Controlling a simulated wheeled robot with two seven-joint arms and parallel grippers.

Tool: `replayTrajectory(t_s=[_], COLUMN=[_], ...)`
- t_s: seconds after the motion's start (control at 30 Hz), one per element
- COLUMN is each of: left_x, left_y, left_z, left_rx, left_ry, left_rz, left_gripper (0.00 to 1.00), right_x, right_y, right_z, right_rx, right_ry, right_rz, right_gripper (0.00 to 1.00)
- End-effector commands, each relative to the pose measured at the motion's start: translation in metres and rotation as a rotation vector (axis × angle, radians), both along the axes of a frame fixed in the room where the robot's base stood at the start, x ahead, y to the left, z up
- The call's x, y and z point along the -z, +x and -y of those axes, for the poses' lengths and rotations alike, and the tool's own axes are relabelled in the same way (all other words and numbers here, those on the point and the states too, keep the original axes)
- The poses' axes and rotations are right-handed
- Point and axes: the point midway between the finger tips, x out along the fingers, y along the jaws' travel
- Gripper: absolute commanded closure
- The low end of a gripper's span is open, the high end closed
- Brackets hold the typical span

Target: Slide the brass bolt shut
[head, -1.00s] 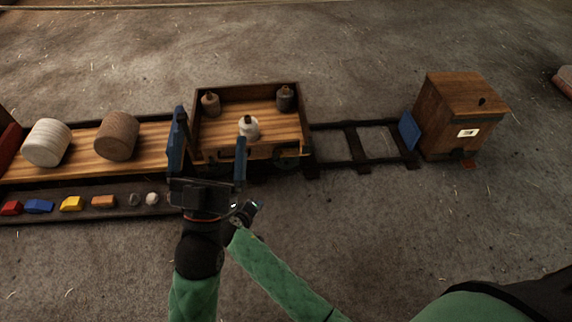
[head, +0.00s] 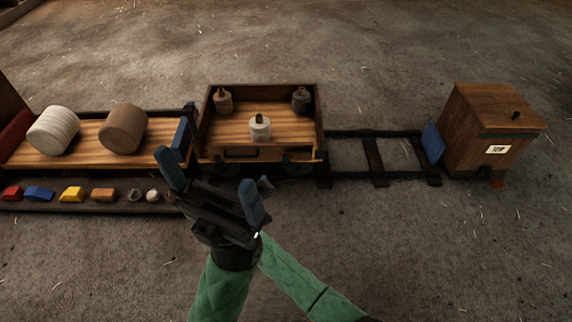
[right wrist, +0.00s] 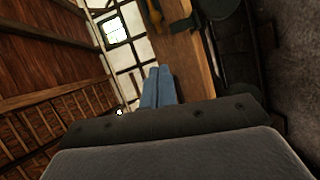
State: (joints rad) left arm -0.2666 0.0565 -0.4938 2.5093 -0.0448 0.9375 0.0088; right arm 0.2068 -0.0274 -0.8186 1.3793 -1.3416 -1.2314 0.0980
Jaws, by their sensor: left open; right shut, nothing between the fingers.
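I cannot make out the brass bolt for certain. A small orange-yellow piece on a wooden board (right wrist: 196,65) in the right wrist view is too unclear to name. The wooden cart (head: 316,150) stands on the rails in the head view, with a dark handle-like bar (head: 240,154) on its near side. My left gripper (head: 212,185) is open and empty, tilted, in front of the cart's near left corner. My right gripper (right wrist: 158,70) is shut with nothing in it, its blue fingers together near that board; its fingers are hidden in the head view.
Three small weights stand in the cart. Left is a platform (head: 85,153) with two drums, and a row of coloured blocks before it. A wooden box (head: 485,125) stands right. The near floor is clear.

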Motion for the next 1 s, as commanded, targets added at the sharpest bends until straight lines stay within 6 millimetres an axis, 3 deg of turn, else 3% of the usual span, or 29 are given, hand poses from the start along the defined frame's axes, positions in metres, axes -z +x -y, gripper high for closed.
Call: replayTrajectory(t_s=[0.33,0.83,1.0], left_x=[0.002,0.02,0.026], left_y=[0.0,0.001,0.002], left_z=[0.001,0.005,0.007], left_rx=[0.005,0.007,0.005], left_ry=[-0.002,0.017,0.036], left_rz=[-0.001,-0.007,-0.013], left_gripper=[0.0,0.0,0.0], right_x=[0.001,0.011,0.015], right_y=[0.01,0.086,0.097], right_z=[0.005,0.04,0.06], right_rx=[0.0,0.001,0.002], right_ry=[0.001,-0.001,-0.001], right_rz=[0.0,0.0,-0.001], right_gripper=[1.0,1.0,1.0])
